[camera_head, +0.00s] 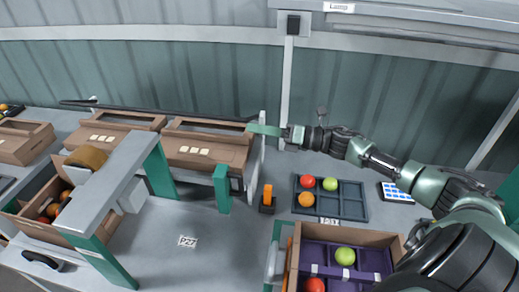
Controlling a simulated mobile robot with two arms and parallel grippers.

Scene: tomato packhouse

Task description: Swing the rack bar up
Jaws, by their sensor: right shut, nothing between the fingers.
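The rack bar (170,109) is a long, thin dark bar. It lies low along the back of the brown cartons, running from the left to the rack's pale end plate (256,165). A flat teal tab (264,129) sticks out at its right end. My right gripper (285,133) is shut at this tab, with nothing between its fingers. I cannot tell whether the fingertips touch the tab. My left gripper is not in view.
Brown cartons (205,150) stand along the rack. A grey shelf on teal posts (158,172) stands in front. A dark tray (352,200) with tomatoes and a carton with purple dividers (318,256) lie to the right. An orange-topped device (267,197) stands between.

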